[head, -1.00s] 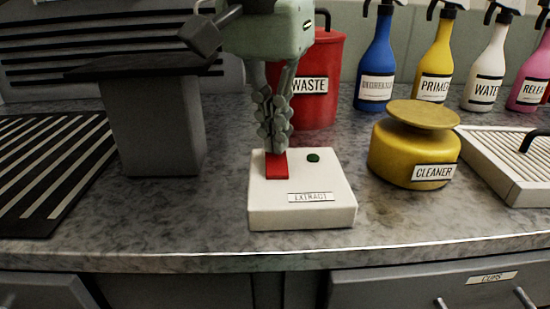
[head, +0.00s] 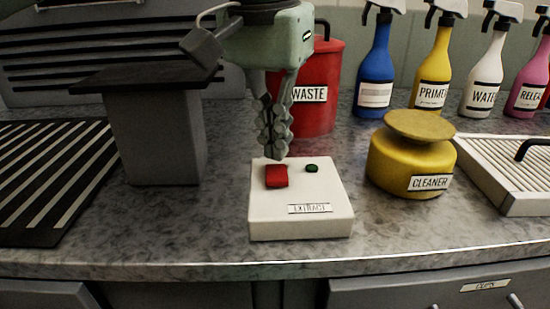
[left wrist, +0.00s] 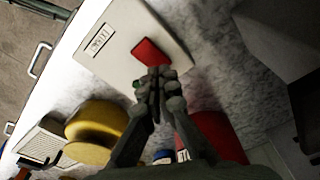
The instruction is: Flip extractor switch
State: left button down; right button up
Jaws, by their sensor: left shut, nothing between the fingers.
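The extractor switch box (head: 300,222) is a white block on the counter with a label on its front part. On its top are a red rocker switch (head: 276,176) and a small green light (head: 311,168). My left gripper (head: 275,157) is shut and empty, fingers pointing down, just above and behind the red switch. In the left wrist view the shut fingertips (left wrist: 157,72) are beside the red switch (left wrist: 149,51); a small gap seems to lie between them. The fingers partly cover the green light there. My right gripper is not in view.
A red waste bin (head: 327,75) stands behind the box. A yellow cleaner pot (head: 395,165) is to its right, with a ribbed white tray (head: 500,165) beyond. Several spray bottles stand at the back. A grey pedestal (head: 155,135) and slatted black mat (head: 60,165) are at left.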

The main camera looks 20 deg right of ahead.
aim_at(276, 166)
pick_arm(q)
notch_tip(276, 166, up, 2)
jog(key=shift+r+p, duration=0.15)
jog(key=shift+p, duration=0.85)
jog(key=shift+w+d+r+p, duration=0.15)
jog(key=shift+w+r+p, duration=0.05)
jog(key=shift+r+p, duration=0.4)
jog(key=shift+r, duration=1.05)
jog(key=shift+f, duration=0.1)
